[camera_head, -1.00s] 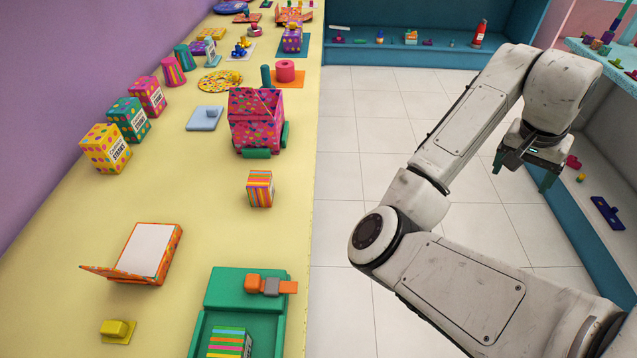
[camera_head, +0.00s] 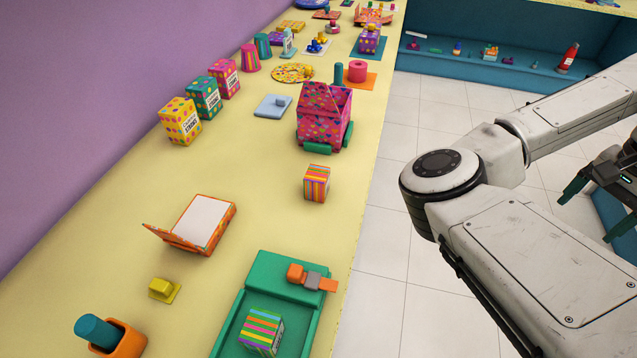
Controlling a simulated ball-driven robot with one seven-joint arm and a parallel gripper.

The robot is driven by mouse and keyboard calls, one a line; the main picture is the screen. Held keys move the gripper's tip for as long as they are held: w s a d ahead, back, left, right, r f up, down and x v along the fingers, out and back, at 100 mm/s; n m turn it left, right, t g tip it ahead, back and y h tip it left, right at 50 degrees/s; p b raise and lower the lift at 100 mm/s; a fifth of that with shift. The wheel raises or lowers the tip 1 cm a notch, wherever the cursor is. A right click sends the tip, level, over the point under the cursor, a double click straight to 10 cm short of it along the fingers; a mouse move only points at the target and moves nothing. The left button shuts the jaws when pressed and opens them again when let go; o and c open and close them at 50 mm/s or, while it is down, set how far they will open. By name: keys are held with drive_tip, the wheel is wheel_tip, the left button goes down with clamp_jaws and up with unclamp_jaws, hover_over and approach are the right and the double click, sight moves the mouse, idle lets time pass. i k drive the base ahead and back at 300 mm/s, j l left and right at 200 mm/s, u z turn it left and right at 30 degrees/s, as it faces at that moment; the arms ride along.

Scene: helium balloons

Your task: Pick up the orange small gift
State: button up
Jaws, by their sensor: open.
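The orange small gift (camera_head: 317,183) is most likely the little box with orange, yellow and purple stripes standing on the yellow table (camera_head: 245,160). It is upright near the table's right edge, in front of a pink patterned box. A similar gift with mostly green stripes (camera_head: 261,332) is in a green tray (camera_head: 255,285) nearer to me. My gripper (camera_head: 600,208) hangs at the right edge of the picture, over the tiled floor. Its teal fingers are apart, it is empty, and it is far from the gift. Part of it is cut off by the frame.
The pink patterned box (camera_head: 323,117) stands behind the gift. An orange open case (camera_head: 203,223) lies to its left. An orange pot (camera_head: 125,341) holding a teal cylinder is at bottom left. Patterned boxes line the purple wall (camera_head: 80,90). The table around the gift is clear.

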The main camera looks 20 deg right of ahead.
sight(317, 180)
drive_tip(key=i+j+u, duration=0.2)
drive_tip(key=j, duration=0.3)
drive_tip(key=i+j+u, duration=0.15)
drive_tip(key=i+j, duration=0.2)
drive_tip(key=j, duration=0.1)
